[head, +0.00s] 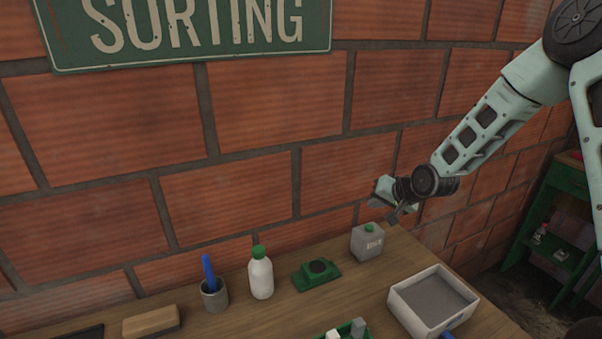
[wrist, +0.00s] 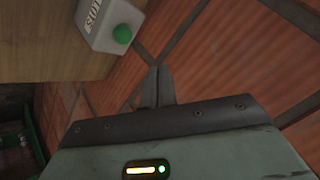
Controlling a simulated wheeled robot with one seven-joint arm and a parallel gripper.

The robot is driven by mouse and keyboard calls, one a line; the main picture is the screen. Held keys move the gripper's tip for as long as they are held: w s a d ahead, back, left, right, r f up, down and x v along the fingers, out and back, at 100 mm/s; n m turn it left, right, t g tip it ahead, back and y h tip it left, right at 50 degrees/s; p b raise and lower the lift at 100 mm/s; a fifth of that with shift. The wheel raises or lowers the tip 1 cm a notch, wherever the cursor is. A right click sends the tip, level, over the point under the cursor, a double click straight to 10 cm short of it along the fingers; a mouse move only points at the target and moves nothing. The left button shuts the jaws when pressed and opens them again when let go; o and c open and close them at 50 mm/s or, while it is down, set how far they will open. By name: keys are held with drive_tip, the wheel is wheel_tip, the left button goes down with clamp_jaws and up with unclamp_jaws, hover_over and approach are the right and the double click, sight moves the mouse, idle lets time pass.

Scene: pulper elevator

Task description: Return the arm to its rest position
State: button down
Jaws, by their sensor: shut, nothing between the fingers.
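My arm reaches in from the upper right of the head view, and my gripper (head: 398,214) hangs in the air above the back right part of the wooden table. In the wrist view my gripper (wrist: 158,72) shows with its two fingers together and nothing between them. A grey box-shaped container with a green cap (head: 367,242) stands on the table just below and left of the gripper. The same container shows at the top of the wrist view (wrist: 112,24), apart from the fingers.
The table (head: 345,290) holds a white bin (head: 398,309), a green device (head: 316,274), a white bottle (head: 261,277), a grey cup with a blue item (head: 214,296) and a tan block (head: 151,321). A brick wall stands close behind. A green shelf (head: 556,235) stands at right.

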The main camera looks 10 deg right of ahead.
drive_tip(key=s+a+r+n+g+b, duration=0.1)
drive_tip(key=s+a+r+n+g, duration=0.25)
drive_tip(key=s+a, duration=0.6)
drive_tip(key=s+a+r+n+g+b, duration=0.15)
drive_tip(key=s+a+n, duration=0.25)
drive_tip(key=s+a, duration=0.5)
drive_tip(key=s+a+r+n+g+h, duration=0.1)
drive_tip(key=s+a+n+g, duration=0.1)
drive_tip(key=s, duration=0.8)
drive_tip(key=s+a+r+n+g+h, duration=0.1)
drive_tip(key=s+n, duration=0.3)
drive_tip(key=s, duration=0.5)
drive_tip(key=shift+s+a+r+g+b, duration=0.35)
drive_tip(key=shift+a+r+g, duration=0.1)
drive_tip(key=shift+r, duration=0.3)
